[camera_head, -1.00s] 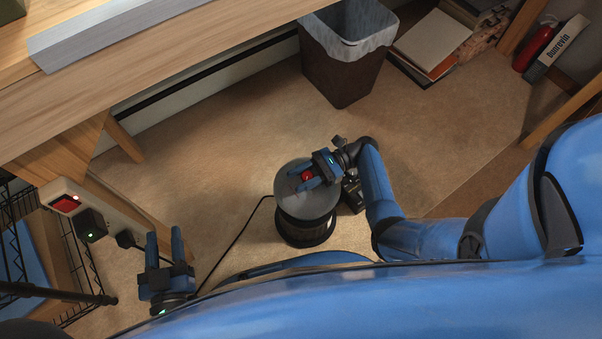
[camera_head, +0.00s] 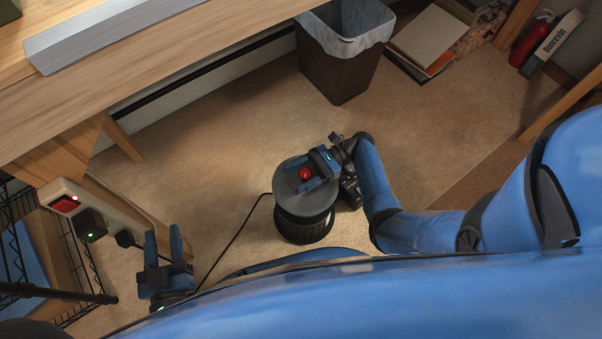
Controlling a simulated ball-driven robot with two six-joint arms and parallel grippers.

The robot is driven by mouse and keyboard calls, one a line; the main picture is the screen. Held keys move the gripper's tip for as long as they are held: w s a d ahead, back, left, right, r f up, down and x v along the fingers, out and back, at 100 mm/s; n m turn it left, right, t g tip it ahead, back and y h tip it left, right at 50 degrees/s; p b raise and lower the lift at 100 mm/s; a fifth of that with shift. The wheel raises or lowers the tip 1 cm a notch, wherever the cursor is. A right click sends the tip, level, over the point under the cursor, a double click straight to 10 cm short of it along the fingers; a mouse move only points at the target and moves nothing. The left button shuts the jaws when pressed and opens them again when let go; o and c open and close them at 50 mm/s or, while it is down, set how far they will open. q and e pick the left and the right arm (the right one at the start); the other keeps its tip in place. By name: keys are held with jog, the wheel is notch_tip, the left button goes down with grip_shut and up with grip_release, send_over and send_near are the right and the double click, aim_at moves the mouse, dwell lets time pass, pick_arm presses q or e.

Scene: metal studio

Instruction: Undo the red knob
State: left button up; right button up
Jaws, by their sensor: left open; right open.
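The red knob (camera_head: 305,174) sits on the grey lid of a dark round canister (camera_head: 303,222) on the floor near the middle of the view. My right gripper (camera_head: 301,176) reaches in from the right over the lid. It is open, with a blue finger on either side of the knob; I cannot tell whether they touch it. My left gripper (camera_head: 163,244) is open and empty at the lower left, well apart from the canister, its fingers pointing up in the picture.
A power strip (camera_head: 62,195) with a red switch and a black plug (camera_head: 90,226) lies at left. A dark cord (camera_head: 235,238) runs to the canister. A wooden desk (camera_head: 130,80) spans the upper left. A waste bin (camera_head: 340,75) and books (camera_head: 428,42) stand behind. Carpet between is clear.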

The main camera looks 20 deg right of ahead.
jog(key=p, duration=0.1)
jog(key=d+p, duration=0.1)
jog(key=p, duration=0.1)
jog(key=shift+w+d+r, duration=0.15)
jog(key=shift+w, duration=0.25)
jog(key=shift+d+r+p, duration=0.15)
jog(key=shift+d+p, duration=0.4)
jog(key=shift+p, duration=0.45)
jog(key=v, duration=0.2)
jog(key=shift+d+f, duration=0.25)
jog(key=shift+d, duration=0.1)
jog(key=shift+w+d+f, duration=0.1)
jog(key=shift+d, duration=0.2)
jog(key=shift+b+v, duration=0.4)
jog(key=shift+v, duration=0.4)
